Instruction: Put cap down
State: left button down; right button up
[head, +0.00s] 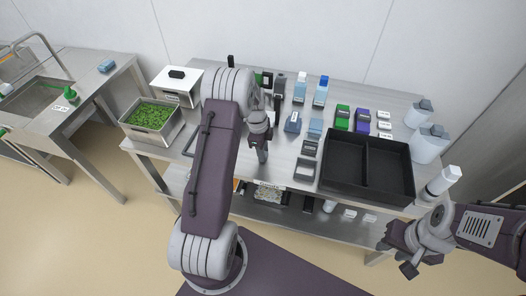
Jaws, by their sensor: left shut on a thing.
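My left gripper (262,150) is over the front left part of the steel table, to the left of the black divided tray. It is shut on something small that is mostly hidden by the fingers. I take this to be the cap, but its shape and colour are too small to tell. I cannot tell whether it touches the table. My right gripper (396,260) is off the table's front right corner, its fingertips apart and nothing seen between them.
The black divided tray (325,185) looks empty. Bottles (320,92), small boxes (362,120) and grey-lidded white containers (428,145) stand behind and beside it. A steel pan of green pieces (150,116) is at the left. A white bottle (440,182) stands at the right edge.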

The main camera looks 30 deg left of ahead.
pick_arm(q)
jog(key=shift+f, duration=0.15)
jog(key=c, duration=1.1)
grip_release()
jog(key=shift+r, duration=0.2)
notch_tip(320, 180, up, 12)
jog(key=a+p, duration=0.1)
jog(key=s+d+n, duration=0.4)
jog(key=s+n, duration=0.1)
jog(key=s, duration=0.1)
jog(key=s+d+f+n, duration=0.1)
jog(key=s+d+n, duration=0.3)
jog(key=s+n, duration=0.1)
jog(key=s+d+n+t+y, duration=0.1)
jog(key=s+d+n, duration=0.3)
jog(key=s, duration=0.3)
jog(key=shift+s+d+f+n, duration=0.15)
jog(key=shift+s+n, duration=0.1)
jog(key=shift+n, duration=0.55)
